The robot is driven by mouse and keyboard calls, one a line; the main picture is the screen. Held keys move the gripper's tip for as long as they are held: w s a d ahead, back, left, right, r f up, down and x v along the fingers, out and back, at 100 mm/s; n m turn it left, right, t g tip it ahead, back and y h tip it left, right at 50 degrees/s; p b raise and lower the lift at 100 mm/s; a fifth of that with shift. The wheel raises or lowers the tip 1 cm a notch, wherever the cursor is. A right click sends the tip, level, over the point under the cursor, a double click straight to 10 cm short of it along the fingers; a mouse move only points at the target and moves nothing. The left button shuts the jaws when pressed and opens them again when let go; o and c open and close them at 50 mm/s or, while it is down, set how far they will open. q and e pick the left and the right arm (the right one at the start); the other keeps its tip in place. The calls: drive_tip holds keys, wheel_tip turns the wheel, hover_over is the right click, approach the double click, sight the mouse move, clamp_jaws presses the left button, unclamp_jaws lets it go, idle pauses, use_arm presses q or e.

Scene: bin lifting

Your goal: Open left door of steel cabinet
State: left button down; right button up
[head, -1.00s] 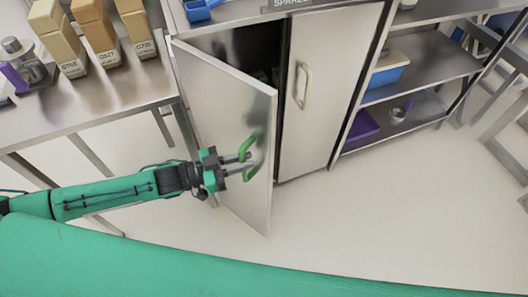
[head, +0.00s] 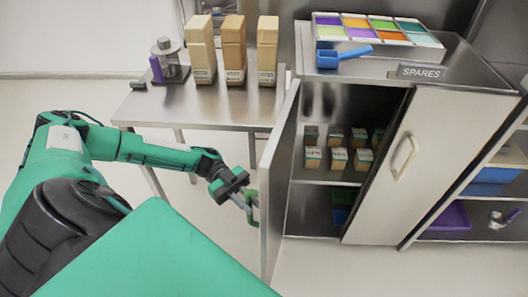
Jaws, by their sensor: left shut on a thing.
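The steel cabinet (head: 318,92) stands right of centre in the head view, with a SPARES sign on its top edge. Its left door (head: 277,190) stands wide open, seen nearly edge-on. My left gripper (head: 249,205) is shut on the green handle (head: 254,197) of that door, at the door's outer face. The right door (head: 430,150) is closed and has a pale handle (head: 404,157). Small labelled boxes (head: 339,159) stand on the inner shelf, and green and blue bins (head: 341,205) sit below. My right gripper is not in view.
A steel table (head: 200,108) with tall boxes (head: 235,50) and a device (head: 168,60) stands left of the cabinet. A shelf with a purple bin (head: 447,217) is at right. Floor is clear in front.

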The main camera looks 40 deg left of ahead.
use_arm(q)
drive_tip(key=shift+s+a, duration=0.1)
drive_tip(key=shift+a, duration=0.65)
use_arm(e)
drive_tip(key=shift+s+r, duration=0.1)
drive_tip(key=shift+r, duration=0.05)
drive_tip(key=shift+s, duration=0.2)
use_arm(q)
drive_tip(key=c, duration=1.5)
unclamp_jaws()
drive_tip(key=shift+o, duration=0.2)
drive_tip(key=shift+a, duration=0.1)
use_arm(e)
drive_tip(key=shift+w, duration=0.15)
use_arm(q)
drive_tip(key=w+a+b, duration=0.1)
drive_tip(key=a, duration=0.6)
drive_tip(key=shift+a, duration=0.15)
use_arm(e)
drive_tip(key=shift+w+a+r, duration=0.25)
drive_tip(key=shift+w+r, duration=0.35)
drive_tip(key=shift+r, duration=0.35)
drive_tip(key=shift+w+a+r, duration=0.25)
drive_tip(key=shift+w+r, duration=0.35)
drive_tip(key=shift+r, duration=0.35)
